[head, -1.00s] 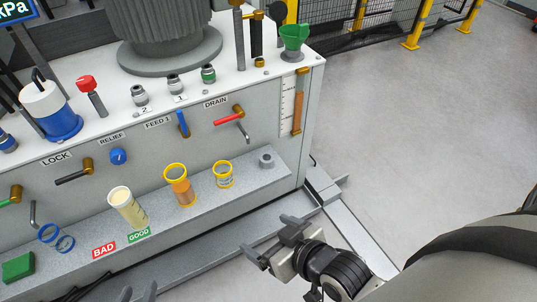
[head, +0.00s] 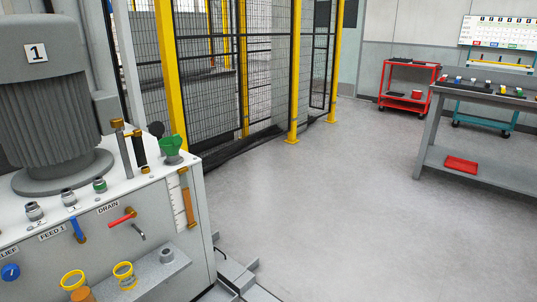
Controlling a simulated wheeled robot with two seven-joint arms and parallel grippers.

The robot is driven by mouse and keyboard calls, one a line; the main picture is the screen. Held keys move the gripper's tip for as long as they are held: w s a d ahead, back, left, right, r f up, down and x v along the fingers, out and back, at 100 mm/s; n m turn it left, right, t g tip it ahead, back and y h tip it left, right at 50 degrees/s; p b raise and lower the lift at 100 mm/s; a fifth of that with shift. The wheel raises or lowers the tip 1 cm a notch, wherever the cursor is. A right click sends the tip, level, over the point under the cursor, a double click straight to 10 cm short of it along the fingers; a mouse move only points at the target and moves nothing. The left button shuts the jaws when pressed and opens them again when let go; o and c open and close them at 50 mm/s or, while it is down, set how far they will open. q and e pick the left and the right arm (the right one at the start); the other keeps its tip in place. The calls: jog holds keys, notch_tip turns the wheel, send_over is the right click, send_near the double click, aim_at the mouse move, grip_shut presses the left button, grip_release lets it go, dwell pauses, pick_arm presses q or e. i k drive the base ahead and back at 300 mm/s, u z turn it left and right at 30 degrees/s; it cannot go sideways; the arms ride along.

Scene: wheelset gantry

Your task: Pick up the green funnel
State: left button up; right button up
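The green funnel (head: 172,146) stands upright on the top of the white machine cabinet (head: 150,187), near its right back corner. It sits to the right of a black-handled post and above the sight gauge on the cabinet's front. Nothing is touching it from my side. Neither of my grippers shows in the head view now, so their state cannot be seen.
The red DRAIN lever (head: 121,218) and a ledge with yellow-rimmed jars (head: 123,270) are on the cabinet front. Yellow-posted mesh fencing (head: 270,70) stands behind. Open grey floor (head: 330,210) lies right, with a workbench (head: 480,175) and a red cart (head: 405,85) beyond.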

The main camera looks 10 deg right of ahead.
aim_at(171, 145)
jog(key=z, duration=3.3)
jog(key=i, duration=0.15)
jog(key=u, duration=2.75)
jog(key=i, duration=1.45)
jog(key=u, duration=0.95)
